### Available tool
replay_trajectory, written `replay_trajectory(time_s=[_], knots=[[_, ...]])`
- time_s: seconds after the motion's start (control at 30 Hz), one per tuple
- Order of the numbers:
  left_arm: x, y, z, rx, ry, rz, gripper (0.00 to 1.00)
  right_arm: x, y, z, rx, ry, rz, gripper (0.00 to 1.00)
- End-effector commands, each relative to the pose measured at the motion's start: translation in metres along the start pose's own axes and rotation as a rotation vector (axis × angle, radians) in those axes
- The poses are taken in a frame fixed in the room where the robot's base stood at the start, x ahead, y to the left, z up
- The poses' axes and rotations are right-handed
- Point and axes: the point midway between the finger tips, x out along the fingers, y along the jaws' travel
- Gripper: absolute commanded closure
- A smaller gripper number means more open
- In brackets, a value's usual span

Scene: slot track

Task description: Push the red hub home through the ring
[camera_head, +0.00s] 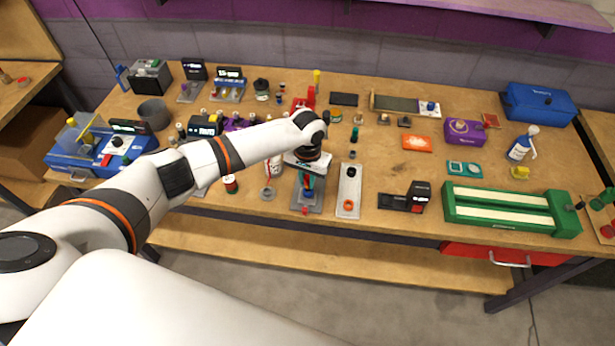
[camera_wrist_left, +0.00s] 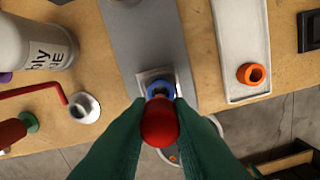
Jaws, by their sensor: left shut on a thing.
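The red hub (camera_wrist_left: 160,122) shows in the left wrist view as a rounded red piece between the green fingers of my left gripper (camera_wrist_left: 160,108). The gripper is shut on it. A blue ring (camera_wrist_left: 159,89) sits just beyond the hub, in a pale square mount at the end of a grey plate (camera_wrist_left: 150,35). The hub overlaps the ring's near edge in this view; I cannot tell how deep it sits. In the head view my left gripper (camera_head: 308,181) points down over the grey plate (camera_head: 311,206) near the bench's front edge. My right gripper is not in view.
A pale track (camera_head: 350,180) with an orange ring (camera_wrist_left: 251,74) lies just right of the plate. A white bottle (camera_wrist_left: 35,45) stands to its left. A black device (camera_head: 405,199) and a green two-lane box (camera_head: 500,207) lie farther right. The bench front edge is close.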

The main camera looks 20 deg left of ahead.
Motion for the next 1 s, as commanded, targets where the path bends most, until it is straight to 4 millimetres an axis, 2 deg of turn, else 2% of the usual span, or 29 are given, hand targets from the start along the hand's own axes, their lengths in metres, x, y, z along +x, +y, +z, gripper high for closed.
replay_trajectory(time_s=[1.0], knots=[[0.022,-0.001,0.000,0.000,0.000,0.000,1.00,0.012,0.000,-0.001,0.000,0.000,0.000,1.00]])
